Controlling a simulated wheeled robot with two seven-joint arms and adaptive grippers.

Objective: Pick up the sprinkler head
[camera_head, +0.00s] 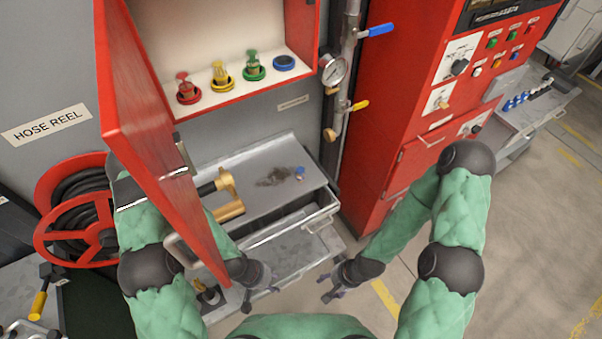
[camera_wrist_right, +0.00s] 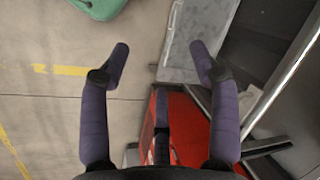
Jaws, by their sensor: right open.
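Red (camera_head: 187,88), yellow (camera_head: 222,75) and green (camera_head: 254,65) sprinkler heads stand upright in matching rings on the white shelf of the open red cabinet. The blue ring (camera_head: 284,62) beside them holds no head. A small blue-tipped piece (camera_head: 299,172), perhaps a sprinkler head, lies on the grey metal bench; it is too small to be sure. My left gripper (camera_head: 262,292) is low in front of the bench, fingers apart and empty. My right gripper (camera_head: 328,288) is to its right, also low, open and empty; its spread fingers show in the right wrist view (camera_wrist_right: 160,62).
The open red cabinet door (camera_head: 150,130) stands between my left arm and the shelf. A brass nozzle (camera_head: 230,195) lies on the bench (camera_head: 255,155), with an open drawer (camera_head: 325,207) below. A pipe with a gauge (camera_head: 333,70) and a red control panel (camera_head: 425,120) stand to the right.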

